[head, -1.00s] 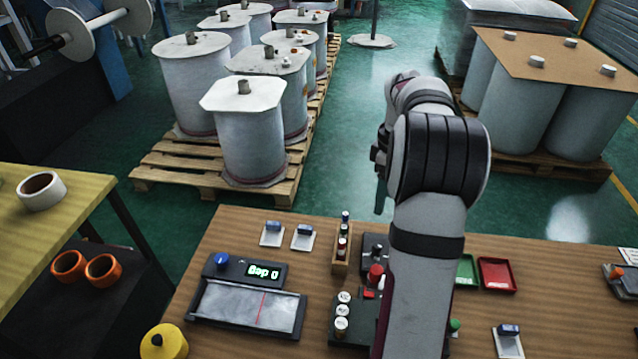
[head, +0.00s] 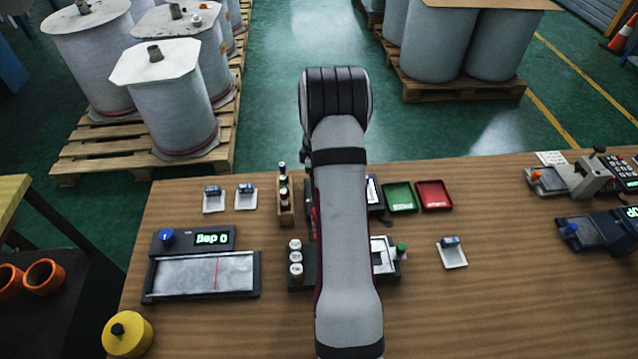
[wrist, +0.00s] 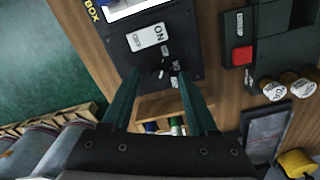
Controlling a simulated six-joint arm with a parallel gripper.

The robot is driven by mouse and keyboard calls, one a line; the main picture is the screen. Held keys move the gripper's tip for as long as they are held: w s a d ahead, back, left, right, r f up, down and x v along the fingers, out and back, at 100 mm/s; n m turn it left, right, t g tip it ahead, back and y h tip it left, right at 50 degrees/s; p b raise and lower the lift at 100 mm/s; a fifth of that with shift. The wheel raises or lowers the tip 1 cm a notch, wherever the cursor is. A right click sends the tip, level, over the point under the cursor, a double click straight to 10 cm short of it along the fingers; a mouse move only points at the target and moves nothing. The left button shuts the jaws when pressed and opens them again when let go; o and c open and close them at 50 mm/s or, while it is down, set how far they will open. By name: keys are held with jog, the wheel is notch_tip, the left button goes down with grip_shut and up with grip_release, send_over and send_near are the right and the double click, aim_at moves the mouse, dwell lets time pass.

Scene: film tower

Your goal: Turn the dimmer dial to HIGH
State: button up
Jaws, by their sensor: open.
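My gripper (wrist: 158,73) is open in the wrist view, with its two dark green fingers apart and nothing held. A small black dial (wrist: 157,69) on a black control box (wrist: 184,48) shows between and just beyond the fingertips. I cannot tell whether the fingers touch it. Small white labels sit around the dial, too small to read, so its setting is unclear. A white switch (wrist: 148,37) marked ON is beside the dial, and a lit panel is above it. In the head view my arm hides the dial, the gripper and most of the box.
A wooden rack (head: 285,202) of small bottles stands close to the box. A red button (wrist: 242,55) and white-capped canisters (head: 295,257) are nearby. Green (head: 400,197) and red (head: 434,195) trays lie right of my arm. The table's front right is clear.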

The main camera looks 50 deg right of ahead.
grip_shut()
dwell(0.4)
jog(key=m, duration=1.7)
jog(key=shift+m, duration=0.4)
jog(key=m, duration=0.5)
jog(key=shift+m, duration=0.7)
